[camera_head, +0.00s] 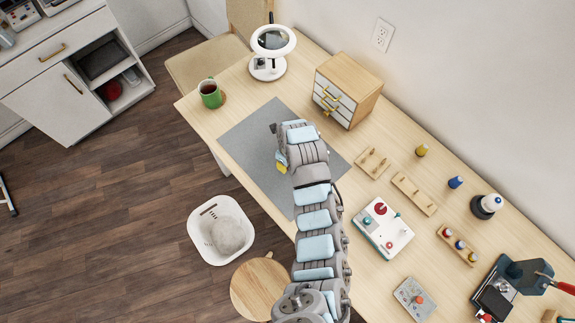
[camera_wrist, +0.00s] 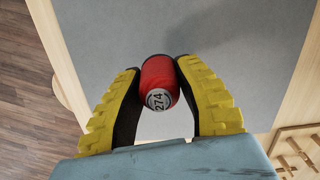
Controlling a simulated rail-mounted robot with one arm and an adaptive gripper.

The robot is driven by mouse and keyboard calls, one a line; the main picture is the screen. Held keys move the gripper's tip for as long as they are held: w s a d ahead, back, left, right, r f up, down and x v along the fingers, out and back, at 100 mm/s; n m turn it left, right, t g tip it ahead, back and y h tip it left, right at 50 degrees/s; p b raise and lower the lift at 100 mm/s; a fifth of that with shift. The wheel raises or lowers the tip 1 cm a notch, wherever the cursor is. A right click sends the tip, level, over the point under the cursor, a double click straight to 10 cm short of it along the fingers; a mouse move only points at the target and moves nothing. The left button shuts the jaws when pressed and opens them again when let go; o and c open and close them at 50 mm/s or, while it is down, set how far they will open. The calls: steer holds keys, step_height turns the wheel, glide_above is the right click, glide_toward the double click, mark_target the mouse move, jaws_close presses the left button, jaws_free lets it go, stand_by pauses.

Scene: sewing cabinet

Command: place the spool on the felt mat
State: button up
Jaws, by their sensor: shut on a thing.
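In the wrist view a red spool (camera_wrist: 160,72) with a grey end marked 274 sits between the two yellow-and-black fingers of my gripper (camera_wrist: 158,78). The fingers are shut on its sides. Behind the spool lies the grey felt mat (camera_wrist: 230,40); I cannot tell whether the spool touches it. In the head view my gripper (camera_head: 281,163) is over the grey felt mat (camera_head: 244,137), and the spool is hidden there by my arm. My arm covers part of the mat's right side.
A green mug (camera_head: 210,93) and a magnifier lamp (camera_head: 270,65) stand beyond the mat, with a small drawer cabinet (camera_head: 345,90) at its upper right. Peg racks (camera_head: 414,194), loose spools and a white device (camera_head: 382,228) are on the right. The mat's left part is clear.

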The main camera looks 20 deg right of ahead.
steer(key=shift+w+d+f, duration=0.1)
steer(key=shift+w+f, duration=0.05)
steer(key=shift+f, duration=1.75)
steer(key=o, duration=0.8)
